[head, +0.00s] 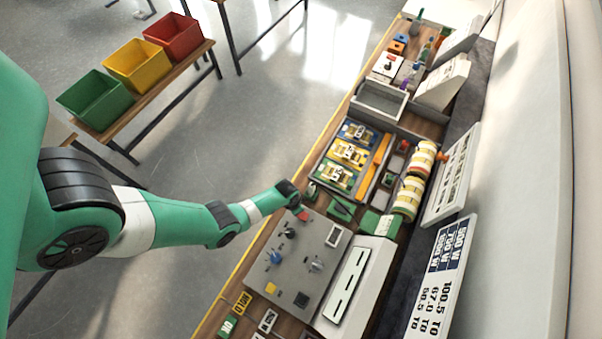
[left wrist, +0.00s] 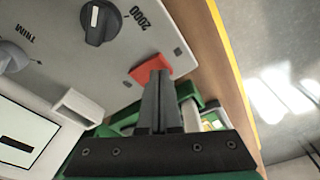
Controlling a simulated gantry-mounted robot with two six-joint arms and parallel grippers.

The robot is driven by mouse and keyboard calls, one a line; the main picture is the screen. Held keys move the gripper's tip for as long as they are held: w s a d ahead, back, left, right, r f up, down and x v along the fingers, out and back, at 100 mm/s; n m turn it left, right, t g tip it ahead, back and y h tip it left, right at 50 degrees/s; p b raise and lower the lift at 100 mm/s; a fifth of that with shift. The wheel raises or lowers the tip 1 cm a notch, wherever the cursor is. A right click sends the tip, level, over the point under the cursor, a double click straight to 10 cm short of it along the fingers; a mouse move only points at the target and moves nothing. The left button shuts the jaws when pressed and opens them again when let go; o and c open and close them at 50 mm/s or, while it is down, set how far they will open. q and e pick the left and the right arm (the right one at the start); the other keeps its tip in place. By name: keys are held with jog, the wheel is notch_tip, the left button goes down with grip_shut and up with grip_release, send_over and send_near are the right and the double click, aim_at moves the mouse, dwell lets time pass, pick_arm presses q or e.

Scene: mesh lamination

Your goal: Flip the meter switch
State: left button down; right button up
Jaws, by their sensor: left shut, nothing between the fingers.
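The grey meter panel (head: 263,275) lies on the bench in the lower middle of the head view. It carries a blue knob (head: 275,257) and other small controls. The left wrist view shows a red rocker-like switch (left wrist: 150,66) at the panel's edge, near a black knob (left wrist: 99,22) marked "2000". My left gripper (left wrist: 158,74) is shut and empty, with its fingertips overlapping the red switch in that view. I cannot tell whether they touch it. In the head view the left gripper (head: 299,207) is at the panel's far corner. My right gripper is not in view.
A white sloped display unit (head: 355,285) stands right of the panel. A tray of yellow and blue parts (head: 345,158) and tape rolls (head: 410,190) lie beyond it. Green, yellow and red bins (head: 95,98) stand on a separate table. Open floor lies left of the bench.

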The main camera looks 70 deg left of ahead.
pick_arm(q)
jog(key=shift+f+b, duration=0.35)
jog(key=shift+f, duration=0.1)
jog(key=shift+r, duration=0.1)
